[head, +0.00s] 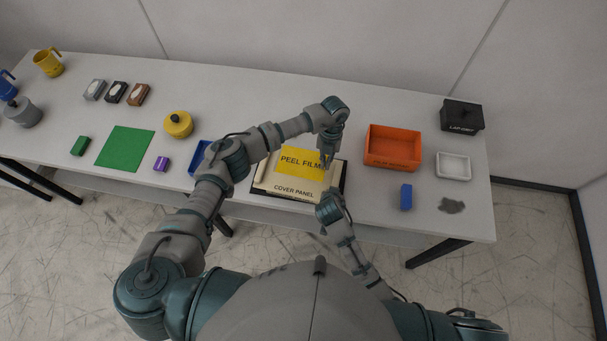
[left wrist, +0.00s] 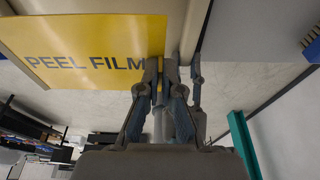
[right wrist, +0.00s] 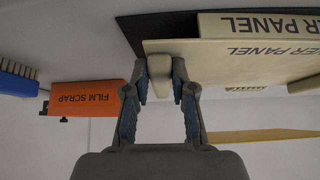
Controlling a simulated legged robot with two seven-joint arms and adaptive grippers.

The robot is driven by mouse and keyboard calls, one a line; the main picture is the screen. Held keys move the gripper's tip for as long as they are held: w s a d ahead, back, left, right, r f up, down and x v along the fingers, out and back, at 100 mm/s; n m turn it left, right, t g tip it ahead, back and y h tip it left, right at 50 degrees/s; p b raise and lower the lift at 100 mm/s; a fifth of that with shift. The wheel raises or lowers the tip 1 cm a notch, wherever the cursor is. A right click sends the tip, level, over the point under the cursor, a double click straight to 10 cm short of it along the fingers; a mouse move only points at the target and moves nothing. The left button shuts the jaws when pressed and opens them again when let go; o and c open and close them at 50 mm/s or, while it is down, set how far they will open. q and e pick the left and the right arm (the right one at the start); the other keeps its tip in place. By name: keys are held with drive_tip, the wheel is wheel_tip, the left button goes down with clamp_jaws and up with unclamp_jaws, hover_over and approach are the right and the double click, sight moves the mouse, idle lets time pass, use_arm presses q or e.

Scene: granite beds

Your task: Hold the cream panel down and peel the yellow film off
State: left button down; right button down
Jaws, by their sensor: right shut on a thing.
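The yellow film (head: 300,161), marked PEEL FILM, shows above the cream panel (head: 285,190), marked COVER PANEL. In the right wrist view the film (right wrist: 262,136) is seen nearly edge-on, with a gap between it and the panel (right wrist: 240,62). My left gripper (head: 327,162) is at the film's right edge; in the left wrist view its fingers (left wrist: 162,72) are close together on the film (left wrist: 85,50). My right gripper (right wrist: 160,75) is shut on a cream raised piece at the panel's edge; its fingertips are hard to see in the head view.
An orange bin (head: 392,163), marked FILM SCRAP in the right wrist view, stands right of the panel. A blue brush (head: 406,197), white tray (head: 453,177) and black box (head: 462,129) are farther right. A blue tray (head: 199,160) is left, partly behind my left arm.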

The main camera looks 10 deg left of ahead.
drive_tip(key=c, duration=0.9)
unclamp_jaws()
drive_tip(key=v, duration=1.2)
drive_tip(key=shift+f, duration=0.1)
